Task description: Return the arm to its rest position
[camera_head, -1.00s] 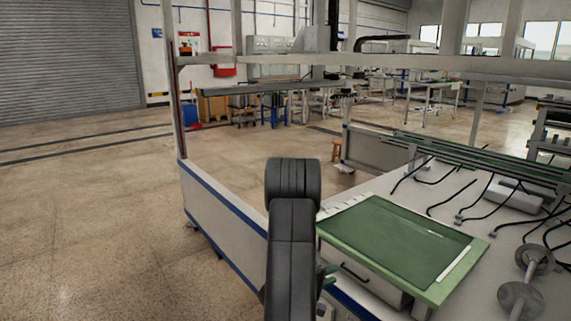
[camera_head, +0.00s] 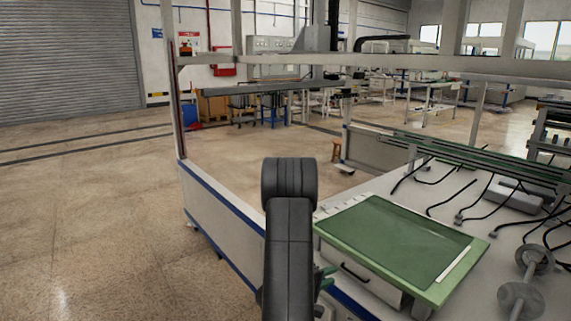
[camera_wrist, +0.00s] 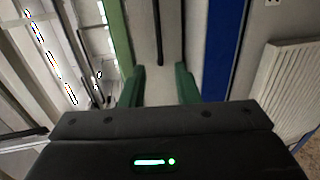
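My dark arm stands in the lower middle of the head view, with its forearm raised in front of the bench. My gripper (camera_wrist: 160,82) shows in the wrist view as two green fingers set apart, with nothing seen between them. In the head view, only bits of green finger show at the right side of my arm, low in the picture; the rest is hidden behind the arm.
A green board (camera_head: 395,240) lies on the white bench (camera_head: 455,190) to the right of my arm. Black cables and grey round weights (camera_head: 520,298) are on the bench. A blue-edged side panel (camera_head: 222,215) runs along its left. Open floor (camera_head: 90,220) lies left.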

